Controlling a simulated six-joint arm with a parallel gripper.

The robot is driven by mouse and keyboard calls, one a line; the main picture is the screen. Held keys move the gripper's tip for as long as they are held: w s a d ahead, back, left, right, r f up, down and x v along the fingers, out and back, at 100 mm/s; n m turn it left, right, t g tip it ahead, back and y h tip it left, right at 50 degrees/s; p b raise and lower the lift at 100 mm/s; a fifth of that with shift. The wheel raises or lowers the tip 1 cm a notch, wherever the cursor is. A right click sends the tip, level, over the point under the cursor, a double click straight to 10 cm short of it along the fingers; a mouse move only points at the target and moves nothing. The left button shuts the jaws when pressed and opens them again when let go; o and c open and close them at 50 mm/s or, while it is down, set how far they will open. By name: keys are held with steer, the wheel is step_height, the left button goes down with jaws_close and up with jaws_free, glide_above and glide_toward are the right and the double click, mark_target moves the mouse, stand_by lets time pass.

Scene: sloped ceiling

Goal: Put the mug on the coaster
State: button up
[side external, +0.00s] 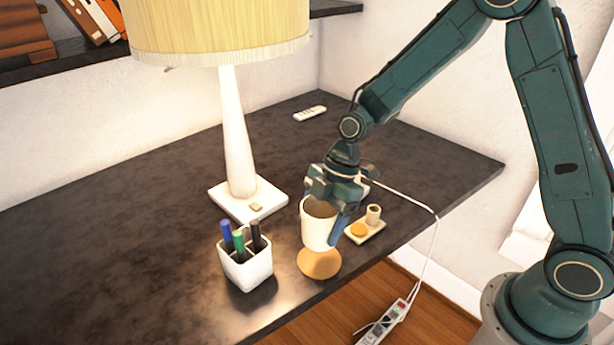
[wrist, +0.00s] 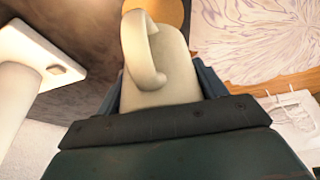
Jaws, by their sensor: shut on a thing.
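The white mug (side external: 316,228) is held upright in my gripper (side external: 334,208), which is shut on it. In the side external view the mug shows over the back part of the round tan coaster (side external: 320,263). I cannot tell whether its base touches the coaster or hangs a little above it. In the wrist view the mug (wrist: 172,70) fills the space between the fingers, its handle (wrist: 140,48) facing the camera. Part of the coaster (wrist: 165,10) shows beyond the mug at the top.
A pen holder (side external: 246,266) with several markers stands left of the coaster. A lamp (side external: 240,140) stands behind it. A small tray (side external: 371,236) with a cup and a round orange thing is at the right. The table's front edge is close to the coaster. A white cable runs down to a power strip.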

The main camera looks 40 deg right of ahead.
steer(key=shift+f, duration=1.4)
steer(key=shift+f, duration=0.1)
steer(key=shift+f, duration=1.8)
steer(key=shift+f, duration=0.1)
steer(key=o, duration=1.2)
steer(key=shift+c, duration=0.2)
steer(key=v, duration=1.1)
steer(key=shift+w+d+r, duration=0.1)
steer(key=shift+d+r, duration=0.05)
steer(key=shift+r, duration=0.1)
steer(key=shift+d+r, duration=0.1)
steer(key=shift+r, duration=0.2)
